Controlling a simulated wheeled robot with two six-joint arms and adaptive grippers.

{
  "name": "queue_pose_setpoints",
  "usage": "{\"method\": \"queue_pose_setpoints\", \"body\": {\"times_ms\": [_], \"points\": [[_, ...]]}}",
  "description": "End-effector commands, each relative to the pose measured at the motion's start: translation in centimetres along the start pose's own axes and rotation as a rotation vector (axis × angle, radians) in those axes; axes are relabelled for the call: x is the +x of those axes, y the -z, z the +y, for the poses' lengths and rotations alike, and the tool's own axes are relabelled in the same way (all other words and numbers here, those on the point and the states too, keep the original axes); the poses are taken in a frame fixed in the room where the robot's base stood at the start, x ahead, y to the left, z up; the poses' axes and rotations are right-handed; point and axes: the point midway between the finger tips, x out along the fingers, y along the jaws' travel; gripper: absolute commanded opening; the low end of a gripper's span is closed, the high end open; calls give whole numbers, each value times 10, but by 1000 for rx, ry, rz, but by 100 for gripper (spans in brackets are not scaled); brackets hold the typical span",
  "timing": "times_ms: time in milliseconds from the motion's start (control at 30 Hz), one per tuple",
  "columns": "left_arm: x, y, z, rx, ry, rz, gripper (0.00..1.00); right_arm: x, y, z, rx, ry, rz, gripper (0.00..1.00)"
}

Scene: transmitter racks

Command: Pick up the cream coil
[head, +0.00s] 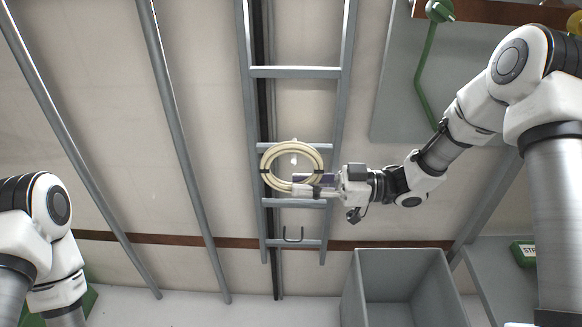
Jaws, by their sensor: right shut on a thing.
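The cream coil (277,151) is a ring of cream tubing with dark bands at its left and right sides. It shows in the head view in front of the grey ladder-like rack. My right gripper (304,187) reaches in from the right and is shut on the lower part of the coil. The gripper covers a little of the ring there. Whether the coil touches anything behind it, I cannot tell. My left arm shows at the lower left, but its gripper is out of the picture.
The grey ladder rack (295,72) runs up the middle, with a dark hook (292,236) below the coil. A grey open bin (400,290) stands at the lower right. Grey poles (185,150) cross the wall at left. A grey panel (405,90) is at upper right.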

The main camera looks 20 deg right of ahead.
Motion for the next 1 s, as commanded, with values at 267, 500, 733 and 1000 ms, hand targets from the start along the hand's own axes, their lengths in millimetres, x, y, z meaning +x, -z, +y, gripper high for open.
{"method": "queue_pose_setpoints", "body": {"times_ms": [267,500,733,1000], "points": [[-1,0,0,0,0,0,46,0,1,0,0,0,0,0],[-16,0,0,0,0,0,46,0,24,0,0,0,0,0],[-29,0,0,0,0,0,46,2,40,-20,6,2,0,0],[-48,0,0,0,0,0,46,9,48,-102,9,3,-1,0]]}}
